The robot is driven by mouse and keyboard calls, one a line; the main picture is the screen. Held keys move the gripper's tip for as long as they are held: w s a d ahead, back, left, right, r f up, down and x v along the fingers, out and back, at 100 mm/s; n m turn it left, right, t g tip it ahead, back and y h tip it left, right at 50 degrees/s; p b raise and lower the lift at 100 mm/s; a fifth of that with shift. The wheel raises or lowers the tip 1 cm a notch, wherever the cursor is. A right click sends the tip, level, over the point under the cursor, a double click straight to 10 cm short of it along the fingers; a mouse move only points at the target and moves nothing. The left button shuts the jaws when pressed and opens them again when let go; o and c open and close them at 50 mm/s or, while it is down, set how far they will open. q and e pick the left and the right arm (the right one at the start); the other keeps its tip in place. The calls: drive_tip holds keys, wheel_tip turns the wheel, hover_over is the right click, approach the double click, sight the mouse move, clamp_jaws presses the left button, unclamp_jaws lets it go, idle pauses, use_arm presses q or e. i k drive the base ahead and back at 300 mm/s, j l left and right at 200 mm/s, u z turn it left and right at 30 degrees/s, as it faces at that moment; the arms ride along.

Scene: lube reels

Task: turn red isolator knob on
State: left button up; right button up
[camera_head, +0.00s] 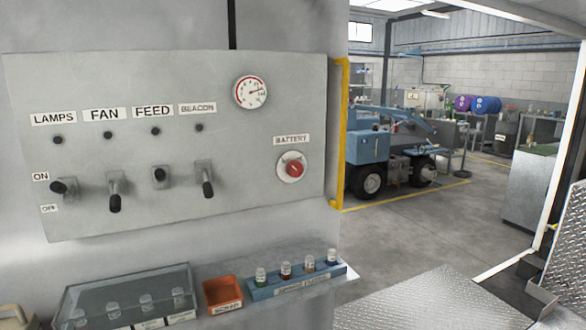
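The red isolator knob (294,168) sits on a pale round plate under the BATTERY label (292,139), at the right side of the grey control panel (232,220). Its exact turned position is too small to tell. Neither of my grippers shows in the head view.
The panel also carries toggle levers, such as the FAN lever (115,193), and a round gauge (251,92). A shelf below holds a clear-lidded box (130,292), an orange bin (222,294) and a blue rack (296,285) of small bottles. A yellow rail (340,130) edges the right. Space before the knob looks clear.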

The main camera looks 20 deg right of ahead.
sight(294, 167)
drive_tip(key=i+l, duration=0.15)
drive_tip(key=l, duration=0.3)
drive_tip(key=i+l, duration=0.1)
drive_tip(key=l, duration=0.3)
drive_tip(key=i+l, duration=0.15)
drive_tip(key=l, duration=0.3)
drive_tip(key=i+l, duration=0.15)
drive_tip(key=l, duration=0.25)
drive_tip(key=i+l+u, duration=0.1)
drive_tip(key=l, duration=0.35)
